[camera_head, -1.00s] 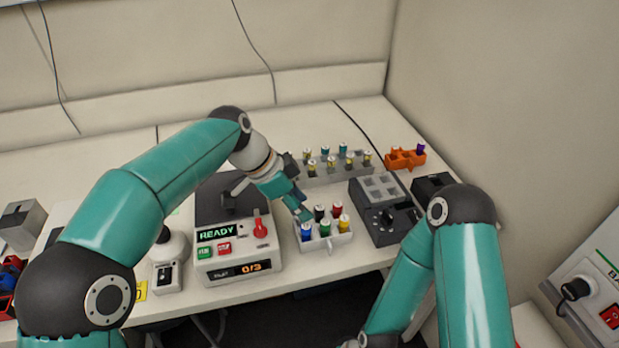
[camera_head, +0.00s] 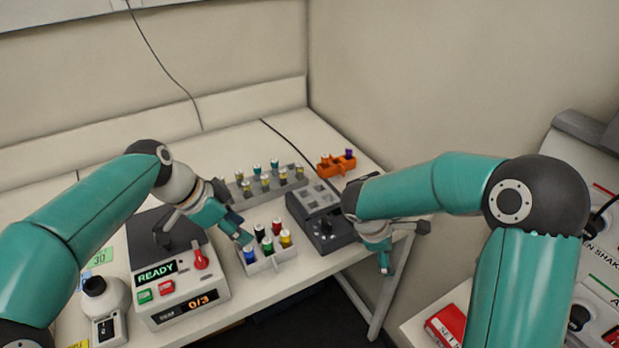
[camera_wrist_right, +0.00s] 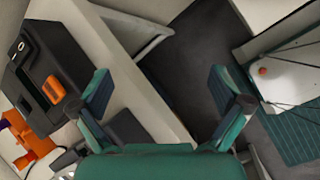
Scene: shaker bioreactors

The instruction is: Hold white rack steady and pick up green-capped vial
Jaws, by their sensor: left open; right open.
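The white rack (camera_head: 279,260) stands near the table's front edge in the head view. It holds several capped vials. The green-capped vial (camera_head: 267,246) sits in it, among blue, black, red and yellow caps. My left gripper (camera_head: 244,236) is at the rack's rear left corner, beside the blue-capped vial (camera_head: 250,255). It is open; whether it touches the rack I cannot tell. My right gripper (camera_head: 385,266) hangs past the table's right front edge, away from the rack. In the right wrist view this gripper (camera_wrist_right: 168,104) is open and empty, above the table edge and floor.
A device reading READY (camera_head: 180,290) stands left of the rack. A grey rack (camera_head: 240,200) with yellow- and teal-capped vials is behind. A dark device (camera_head: 325,230) stands right of the white rack, an orange rack (camera_head: 332,168) farther back. Another machine (camera_head: 590,270) is at far right.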

